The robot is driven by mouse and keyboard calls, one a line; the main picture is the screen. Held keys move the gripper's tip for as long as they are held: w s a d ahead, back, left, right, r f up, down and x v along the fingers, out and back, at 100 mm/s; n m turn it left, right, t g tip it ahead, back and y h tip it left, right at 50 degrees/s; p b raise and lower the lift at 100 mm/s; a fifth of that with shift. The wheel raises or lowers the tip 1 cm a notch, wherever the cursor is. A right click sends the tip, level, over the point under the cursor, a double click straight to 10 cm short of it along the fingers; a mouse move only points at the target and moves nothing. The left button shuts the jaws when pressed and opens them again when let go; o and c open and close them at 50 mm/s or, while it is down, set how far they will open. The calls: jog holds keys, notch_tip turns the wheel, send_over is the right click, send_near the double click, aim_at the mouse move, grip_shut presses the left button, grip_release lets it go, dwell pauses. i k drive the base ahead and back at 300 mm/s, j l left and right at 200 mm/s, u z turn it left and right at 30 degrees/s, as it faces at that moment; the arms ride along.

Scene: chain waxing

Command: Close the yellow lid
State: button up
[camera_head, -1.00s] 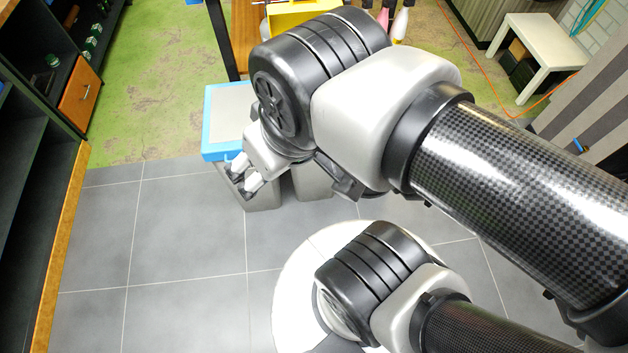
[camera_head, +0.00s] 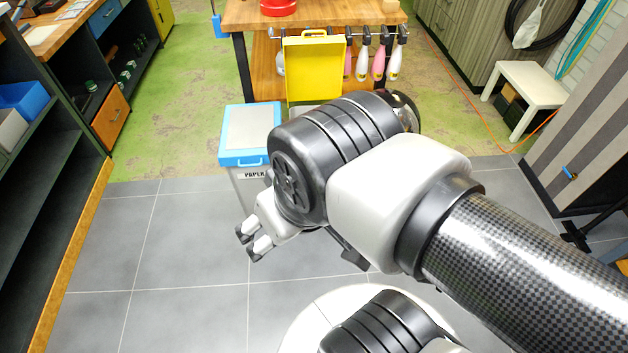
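The yellow lid (camera_head: 314,70) stands upright and open at the back centre, in front of the wooden workbench. It is a rectangular panel with a raised rim. The bin under it is mostly hidden behind my arm. My gripper (camera_head: 252,241) is to the left of my wrist and points down and left over the grey floor tiles. It is well in front of the lid and apart from it, nearer to me. Its two fingertips show close together with nothing visible between them; the view does not settle how far apart they are.
A bin with a closed blue-rimmed lid (camera_head: 251,133), labelled PAPER, stands left of the yellow lid. The workbench (camera_head: 345,14) is behind, with bottles hanging from its front. Dark shelves (camera_head: 50,150) line the left, a white stool (camera_head: 525,88) the right. The tiles at front left are clear.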

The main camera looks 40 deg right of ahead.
aim_at(314, 65)
jog(key=i+l, duration=0.5)
jog(key=i+l+z, duration=0.15)
jog(key=i+l, duration=0.85)
jog(key=i, duration=0.25)
